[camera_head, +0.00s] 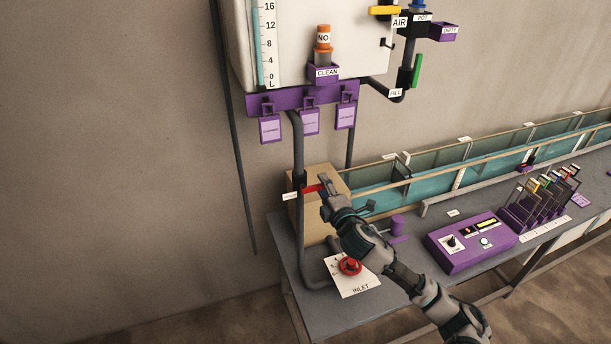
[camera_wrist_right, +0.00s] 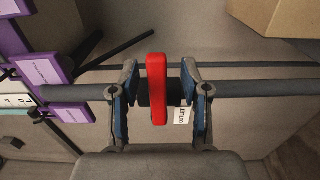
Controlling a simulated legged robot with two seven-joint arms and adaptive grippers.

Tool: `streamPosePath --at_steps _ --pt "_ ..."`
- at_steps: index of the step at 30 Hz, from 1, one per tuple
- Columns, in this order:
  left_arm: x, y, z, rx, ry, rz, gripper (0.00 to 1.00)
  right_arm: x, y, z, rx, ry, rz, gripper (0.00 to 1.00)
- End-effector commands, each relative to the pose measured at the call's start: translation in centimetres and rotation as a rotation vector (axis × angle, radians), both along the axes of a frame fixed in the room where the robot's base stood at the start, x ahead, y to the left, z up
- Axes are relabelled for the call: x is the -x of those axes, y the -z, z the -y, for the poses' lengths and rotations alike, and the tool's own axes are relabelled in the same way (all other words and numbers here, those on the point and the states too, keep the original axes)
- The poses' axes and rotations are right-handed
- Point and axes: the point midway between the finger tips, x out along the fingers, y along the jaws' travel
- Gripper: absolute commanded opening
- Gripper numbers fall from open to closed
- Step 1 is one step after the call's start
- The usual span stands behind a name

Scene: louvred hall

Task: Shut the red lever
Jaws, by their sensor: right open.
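The red lever (camera_head: 313,188) is on the dark vertical pipe below the white tank, above the left end of the bench. A small white tag reading OUTLET (camera_wrist_right: 182,116) is beside the lever. In the head view the gripper hides part of the lever. My left gripper is out of view.
A cardboard box (camera_head: 310,225) stands right behind the pipe. A red round valve (camera_head: 350,266) on an INLET card is below. Purple tags (camera_head: 270,129) hang above. A purple control box (camera_head: 471,241) and a long water channel (camera_head: 430,167) are to the right.

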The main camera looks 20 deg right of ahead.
Motion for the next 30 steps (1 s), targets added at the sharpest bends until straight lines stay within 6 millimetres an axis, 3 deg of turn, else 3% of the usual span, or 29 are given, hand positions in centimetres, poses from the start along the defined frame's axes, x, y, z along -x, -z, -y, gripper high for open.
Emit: streamPosePath --at_steps 5,18,30 --pt "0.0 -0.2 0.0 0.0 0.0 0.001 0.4 0.8 -0.1 -0.1 0.0 -0.002 0.001 0.46" --pt "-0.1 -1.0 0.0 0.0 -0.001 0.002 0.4 6.3 -0.1 0.2 0.001 -0.001 0.001 0.46" --pt "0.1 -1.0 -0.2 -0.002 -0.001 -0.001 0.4 7.0 -0.1 0.2 0.0 -0.001 0.002 0.46"
